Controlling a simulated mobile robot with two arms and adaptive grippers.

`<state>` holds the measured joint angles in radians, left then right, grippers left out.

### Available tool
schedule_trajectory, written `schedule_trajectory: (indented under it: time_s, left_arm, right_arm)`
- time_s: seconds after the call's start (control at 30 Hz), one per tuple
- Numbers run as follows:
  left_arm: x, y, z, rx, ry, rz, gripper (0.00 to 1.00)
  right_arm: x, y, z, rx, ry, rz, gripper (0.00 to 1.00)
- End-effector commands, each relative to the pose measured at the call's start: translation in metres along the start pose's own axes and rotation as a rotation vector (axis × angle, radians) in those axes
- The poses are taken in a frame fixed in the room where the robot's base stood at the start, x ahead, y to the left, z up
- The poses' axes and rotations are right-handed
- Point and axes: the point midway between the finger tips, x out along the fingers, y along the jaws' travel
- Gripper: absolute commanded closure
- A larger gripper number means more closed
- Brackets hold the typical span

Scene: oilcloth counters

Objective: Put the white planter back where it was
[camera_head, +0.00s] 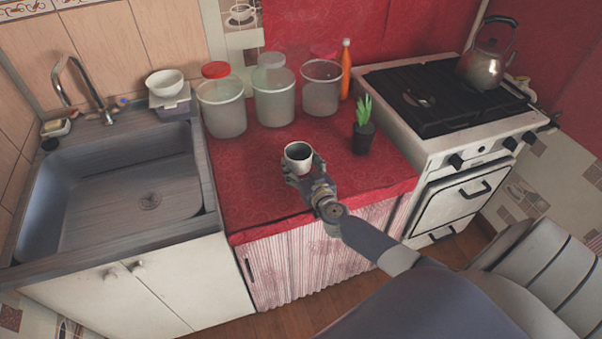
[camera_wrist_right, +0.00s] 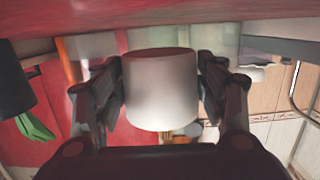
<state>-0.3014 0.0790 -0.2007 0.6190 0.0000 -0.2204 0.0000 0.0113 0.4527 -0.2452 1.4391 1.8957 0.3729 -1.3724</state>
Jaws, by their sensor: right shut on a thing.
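The white planter (camera_head: 298,158) is a small round pot with a dark inside. It is upright at the red counter, near its front half. My right gripper (camera_head: 303,171) is shut on it from the front. In the right wrist view the planter (camera_wrist_right: 160,92) sits between the two dark fingers of my right gripper (camera_wrist_right: 160,100), which press on its sides. I cannot tell whether its base touches the cloth. My left gripper is not in view.
A dark pot with a green plant (camera_head: 363,138) stands right of the planter. Several translucent containers (camera_head: 274,97) and an orange bottle (camera_head: 345,70) stand behind. A sink (camera_head: 120,190) is at the left, a stove (camera_head: 440,100) with a kettle (camera_head: 487,62) at the right. The red counter (camera_head: 245,185) is clear left of the planter.

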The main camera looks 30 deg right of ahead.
Motion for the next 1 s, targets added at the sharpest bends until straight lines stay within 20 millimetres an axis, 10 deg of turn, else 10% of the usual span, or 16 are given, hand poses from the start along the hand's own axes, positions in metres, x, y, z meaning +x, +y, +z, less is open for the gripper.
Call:
schedule_trajectory:
  time_s: [0.63, 0.67, 0.73, 1.0]
  left_arm:
    - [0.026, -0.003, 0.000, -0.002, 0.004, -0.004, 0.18]
    - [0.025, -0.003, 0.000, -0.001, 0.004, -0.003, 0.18]
    - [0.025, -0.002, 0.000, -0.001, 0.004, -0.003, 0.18]
    - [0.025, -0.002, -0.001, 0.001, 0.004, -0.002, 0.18]
  right_arm:
    - [0.004, 0.000, 0.033, -0.001, -0.001, 0.001, 0.60]
    - [0.004, 0.000, 0.032, -0.001, -0.001, 0.001, 0.30]
    - [0.004, 0.000, 0.032, -0.001, -0.001, 0.001, 0.14]
    - [0.004, 0.000, 0.032, -0.001, -0.001, 0.001, 0.14]
